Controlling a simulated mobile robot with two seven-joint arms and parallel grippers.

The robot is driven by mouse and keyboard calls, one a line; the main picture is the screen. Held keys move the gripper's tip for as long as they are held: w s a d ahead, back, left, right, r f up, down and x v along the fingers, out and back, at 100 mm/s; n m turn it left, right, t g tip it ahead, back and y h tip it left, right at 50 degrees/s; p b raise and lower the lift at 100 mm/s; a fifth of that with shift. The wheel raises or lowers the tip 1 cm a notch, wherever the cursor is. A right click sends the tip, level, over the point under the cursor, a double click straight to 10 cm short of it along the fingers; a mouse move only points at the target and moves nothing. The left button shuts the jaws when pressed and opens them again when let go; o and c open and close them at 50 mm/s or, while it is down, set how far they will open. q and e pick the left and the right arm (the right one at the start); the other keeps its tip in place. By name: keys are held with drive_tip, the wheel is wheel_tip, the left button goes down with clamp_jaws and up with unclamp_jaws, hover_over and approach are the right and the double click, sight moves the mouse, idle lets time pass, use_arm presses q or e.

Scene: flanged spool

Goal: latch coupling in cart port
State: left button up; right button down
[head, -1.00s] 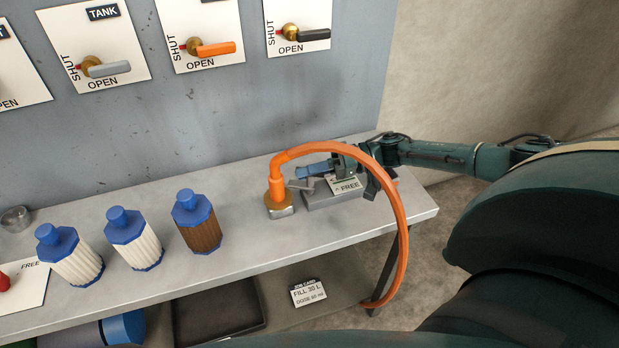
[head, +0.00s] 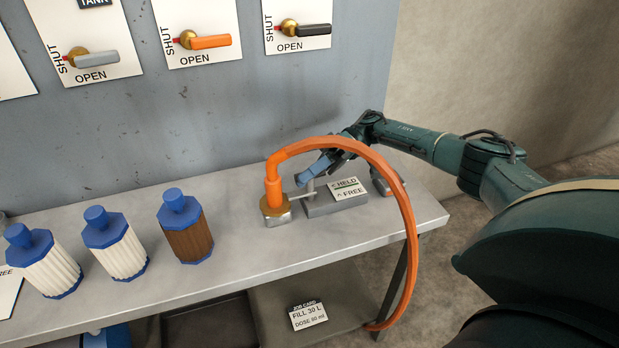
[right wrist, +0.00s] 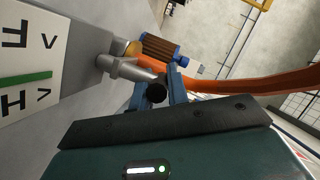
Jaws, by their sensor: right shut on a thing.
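The orange hose coupling (head: 273,190) stands upright in the cart port, with a brass collar (head: 274,207) on a metal base (head: 279,220). A thin grey latch lever (head: 300,195) reaches right from beside the collar. My right gripper (head: 309,180) has its blue fingers shut on the lever's end, right of the coupling. The right wrist view shows the grey lever (right wrist: 130,70) with its dark knob (right wrist: 156,92) between the fingers. A plate marked HELD and FREE (head: 347,190) lies on the grey block (head: 335,208) beside the port. My left gripper is out of view.
The orange hose (head: 402,210) arches over my right gripper and hangs past the bench's right edge. A brown bottle (head: 188,232) and two white ones (head: 115,248) stand left of the coupling. The panel's valve handles (head: 210,41) are above. The bench front (head: 300,247) is clear.

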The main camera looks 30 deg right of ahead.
drive_tip(key=shift+a+f, duration=0.1)
drive_tip(key=c, duration=1.7)
unclamp_jaws()
drive_tip(key=shift+c, duration=0.2)
drive_tip(key=o, duration=0.4)
